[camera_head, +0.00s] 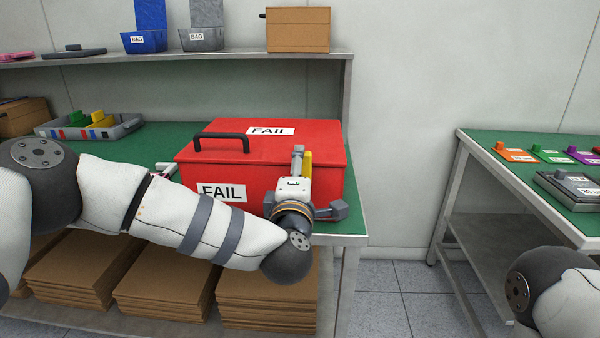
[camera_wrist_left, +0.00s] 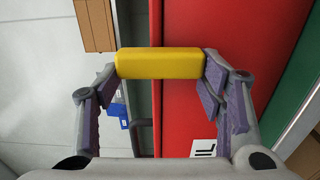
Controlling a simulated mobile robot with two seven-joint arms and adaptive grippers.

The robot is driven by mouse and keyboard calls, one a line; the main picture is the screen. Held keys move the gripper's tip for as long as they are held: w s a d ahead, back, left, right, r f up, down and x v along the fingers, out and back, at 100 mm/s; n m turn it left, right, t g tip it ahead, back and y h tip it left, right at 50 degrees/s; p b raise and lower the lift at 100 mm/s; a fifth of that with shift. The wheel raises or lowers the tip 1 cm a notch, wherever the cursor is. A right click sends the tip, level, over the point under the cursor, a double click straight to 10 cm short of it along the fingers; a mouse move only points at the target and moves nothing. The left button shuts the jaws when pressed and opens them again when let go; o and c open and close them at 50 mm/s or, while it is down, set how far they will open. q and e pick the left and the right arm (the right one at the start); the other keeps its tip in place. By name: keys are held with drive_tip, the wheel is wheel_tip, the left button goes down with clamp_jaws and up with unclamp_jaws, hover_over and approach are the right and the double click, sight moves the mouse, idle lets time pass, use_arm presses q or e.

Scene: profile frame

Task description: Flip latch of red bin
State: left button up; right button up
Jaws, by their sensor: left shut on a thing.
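The red bin (camera_head: 262,150) sits on the green-topped bench with its lid down. It has a black handle (camera_head: 221,137) and white FAIL labels on the lid and front. A yellow latch (camera_head: 307,164) stands at the front right of the bin; in the left wrist view it is a yellow bar (camera_wrist_left: 160,63) against the red surface. My left gripper (camera_head: 303,162) is at the bin's front right, its fingers shut on the latch's two ends in the left wrist view. My left arm hides part of the bin's front. My right gripper is out of view.
A shelf (camera_head: 200,56) above the bench holds bins and a cardboard box (camera_head: 298,30). A grey tray (camera_head: 95,127) with coloured parts lies left of the bin. Flat cardboard stacks (camera_head: 160,285) lie below. A second green bench (camera_head: 510,160) stands at right across a floor gap.

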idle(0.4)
use_arm(q)
drive_tip(key=o, duration=1.1)
drive_tip(key=shift+o, duration=0.2)
drive_tip(key=s, duration=1.2)
